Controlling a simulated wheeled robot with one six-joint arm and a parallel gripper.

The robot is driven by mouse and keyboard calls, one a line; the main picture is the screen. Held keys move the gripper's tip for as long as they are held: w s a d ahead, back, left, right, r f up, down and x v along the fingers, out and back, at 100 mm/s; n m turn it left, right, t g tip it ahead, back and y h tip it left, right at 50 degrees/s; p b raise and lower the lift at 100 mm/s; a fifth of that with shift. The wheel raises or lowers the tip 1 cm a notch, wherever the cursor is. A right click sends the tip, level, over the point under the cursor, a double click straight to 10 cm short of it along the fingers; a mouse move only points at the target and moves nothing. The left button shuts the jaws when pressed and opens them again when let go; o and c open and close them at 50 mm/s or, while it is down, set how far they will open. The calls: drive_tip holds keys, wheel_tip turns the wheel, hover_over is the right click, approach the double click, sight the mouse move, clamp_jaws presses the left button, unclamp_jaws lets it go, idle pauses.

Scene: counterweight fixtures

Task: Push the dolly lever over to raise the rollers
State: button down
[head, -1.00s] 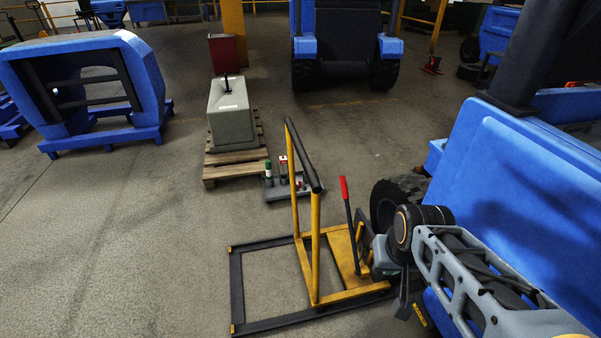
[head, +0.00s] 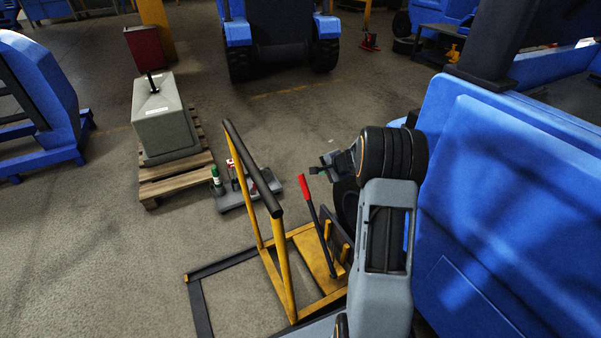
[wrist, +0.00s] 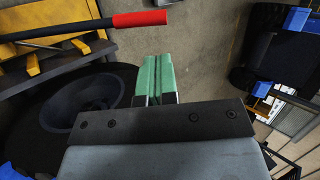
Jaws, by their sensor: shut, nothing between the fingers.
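The dolly (head: 286,268) has a yellow and black frame with an upright push handle, and stands on the floor beside the blue machine. Its lever (head: 317,227) is a black rod with a red grip, leaning toward the upper left. My gripper (head: 318,166) is just above and behind the red grip in the head view, apart from it. In the wrist view the green fingers (wrist: 154,75) are together and empty, and the lever's red grip (wrist: 140,19) lies ahead of their tips with a gap between. The rollers cannot be made out.
The blue machine (head: 500,200) fills the right, with a black wheel (wrist: 60,110) close under my gripper in the wrist view. A grey counterweight block (head: 163,118) sits on a wooden pallet (head: 170,180) at left. A grey tray (head: 237,201) with small items lies behind the dolly. Open floor lies left.

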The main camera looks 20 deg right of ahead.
sight(303, 176)
drive_tip(key=shift+m, duration=0.6)
drive_tip(key=d+b+x, duration=0.1)
drive_tip(key=x, duration=0.4)
drive_tip(key=d+b+x, duration=0.1)
drive_tip(key=x, duration=0.4)
drive_tip(key=w+d+b+x, duration=0.1)
drive_tip(key=b+x, duration=0.1)
drive_tip(key=x, duration=0.4)
drive_tip(key=shift+d+f, duration=0.1)
drive_tip(key=shift+f, duration=0.15)
